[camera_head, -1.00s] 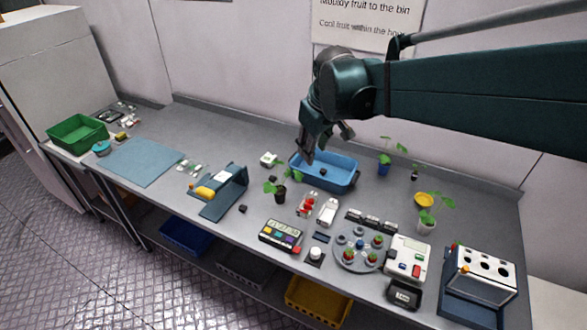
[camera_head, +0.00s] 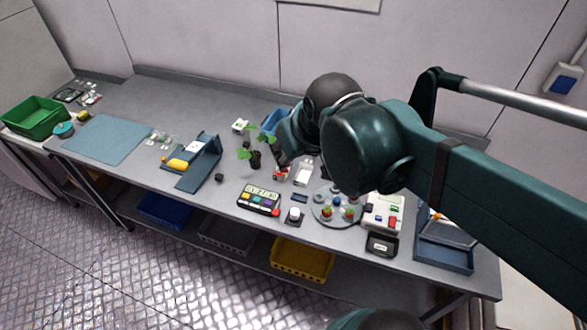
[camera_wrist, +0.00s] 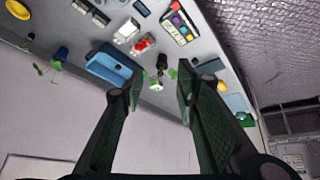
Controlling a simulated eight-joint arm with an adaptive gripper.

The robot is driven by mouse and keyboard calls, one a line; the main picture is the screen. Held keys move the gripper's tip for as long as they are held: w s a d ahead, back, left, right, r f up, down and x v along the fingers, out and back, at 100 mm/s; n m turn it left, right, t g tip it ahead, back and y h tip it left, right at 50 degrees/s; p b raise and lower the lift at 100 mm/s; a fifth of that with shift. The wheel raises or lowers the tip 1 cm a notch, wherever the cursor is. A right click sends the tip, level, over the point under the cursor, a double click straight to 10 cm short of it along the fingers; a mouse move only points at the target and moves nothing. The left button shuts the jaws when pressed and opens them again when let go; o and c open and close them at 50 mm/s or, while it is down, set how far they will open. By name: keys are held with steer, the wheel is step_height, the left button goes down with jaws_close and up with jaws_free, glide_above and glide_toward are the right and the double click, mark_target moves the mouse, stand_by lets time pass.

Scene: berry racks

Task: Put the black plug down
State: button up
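A small black block (camera_head: 219,178), which may be the black plug, lies on the grey table just right of the blue-grey stand. It is too small to identify surely. My gripper (camera_wrist: 160,72) is open in the wrist view, its two dark fingers wide apart. I see nothing held between them; the table shows beyond, upside down. In the head view my arm's wrist hides most of the gripper, above the table near the blue bin (camera_head: 273,120).
A potted plant (camera_head: 256,158) stands left of my wrist. A button panel (camera_head: 259,200), a round tray (camera_head: 338,217) and a white device (camera_head: 383,212) line the front. A blue mat (camera_head: 108,139) and a green bin (camera_head: 35,117) lie at the left.

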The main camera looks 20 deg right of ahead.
steer(key=shift+m+t, duration=0.4)
steer(key=s, duration=0.1)
steer(key=s+f, duration=0.1)
steer(key=s+a+f, duration=0.1)
steer(key=s, duration=0.1)
steer(key=shift+f, duration=0.1)
step_height(320, 180, down, 23)
steer(key=b, duration=2.3)
steer(key=shift+r, duration=0.2)
